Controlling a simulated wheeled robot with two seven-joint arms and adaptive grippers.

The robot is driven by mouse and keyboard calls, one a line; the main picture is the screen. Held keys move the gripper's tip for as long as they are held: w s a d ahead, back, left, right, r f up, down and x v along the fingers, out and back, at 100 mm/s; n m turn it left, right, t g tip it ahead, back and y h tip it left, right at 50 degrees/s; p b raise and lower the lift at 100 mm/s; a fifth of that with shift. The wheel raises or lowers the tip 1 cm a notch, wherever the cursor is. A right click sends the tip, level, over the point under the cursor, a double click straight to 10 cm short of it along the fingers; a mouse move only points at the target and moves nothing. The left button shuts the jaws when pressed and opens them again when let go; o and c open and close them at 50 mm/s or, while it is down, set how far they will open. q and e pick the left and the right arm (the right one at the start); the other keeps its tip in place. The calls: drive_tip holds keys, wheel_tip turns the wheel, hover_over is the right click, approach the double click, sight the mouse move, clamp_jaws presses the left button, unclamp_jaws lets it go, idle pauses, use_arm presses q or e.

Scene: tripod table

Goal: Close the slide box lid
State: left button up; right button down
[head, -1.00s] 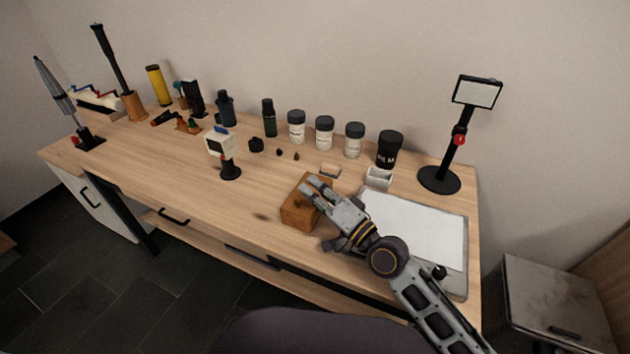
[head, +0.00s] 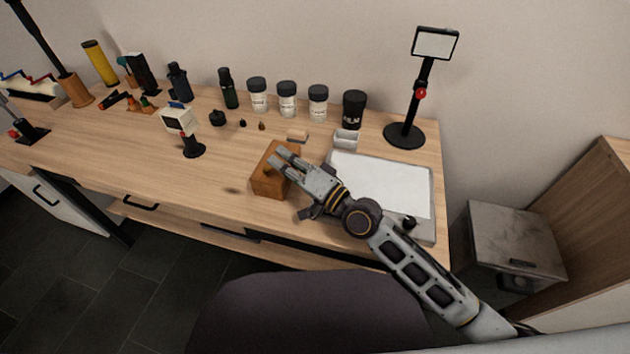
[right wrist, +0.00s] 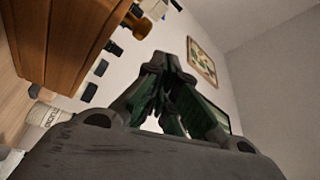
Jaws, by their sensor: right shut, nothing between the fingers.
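The slide box is a brown wooden box (head: 268,182) near the front edge of the table, left of the white mat. It also shows large in the right wrist view (right wrist: 75,35), at the upper left, with a small wooden knob (right wrist: 138,22) beyond its face. My right gripper (head: 278,156) is over the box's right and top part in the head view, fingers shut and empty. Its closed fingers meet in the right wrist view (right wrist: 166,62), beside the box. The gripper hides part of the box top, and I cannot tell how far the lid is open or whether the fingers touch it. My left gripper is out of view.
A grey-framed white mat (head: 385,185) lies to the right, under my right arm. A small white tray (head: 346,140) and several jars (head: 287,100) stand behind the box. A black stand (head: 404,134) is at the back right.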

drive_tip(key=shift+v, duration=5.6)
drive_tip(key=shift+s, duration=0.1)
